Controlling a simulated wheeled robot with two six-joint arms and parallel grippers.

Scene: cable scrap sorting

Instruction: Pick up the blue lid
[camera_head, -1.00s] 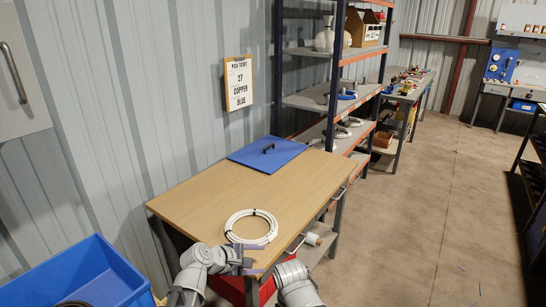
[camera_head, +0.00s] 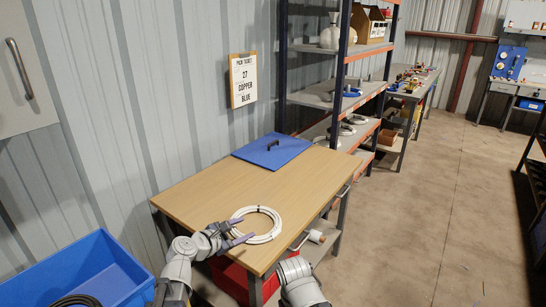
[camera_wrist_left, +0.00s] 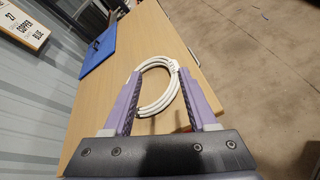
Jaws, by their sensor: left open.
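The blue lid (camera_head: 272,151) lies flat at the far end of the wooden table, with a dark handle (camera_head: 272,144) on top. It also shows at the upper left in the left wrist view (camera_wrist_left: 98,50). My left gripper (camera_head: 238,236) is open and empty above the near part of the table, by a white cable coil (camera_head: 277,224). In the left wrist view the coil (camera_wrist_left: 160,64) appears between and beyond the two purple fingers (camera_wrist_left: 158,100). The lid is well apart from the gripper. My right arm shows at the bottom, but its gripper does not.
The wooden table (camera_head: 205,190) is bare between coil and lid. A corrugated wall with a pick ticket (camera_head: 243,80) stands behind it. A shelf rack (camera_head: 345,100) adjoins the far end. A blue bin (camera_head: 100,266) is at lower left, and a red bin (camera_head: 230,280) is below the table.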

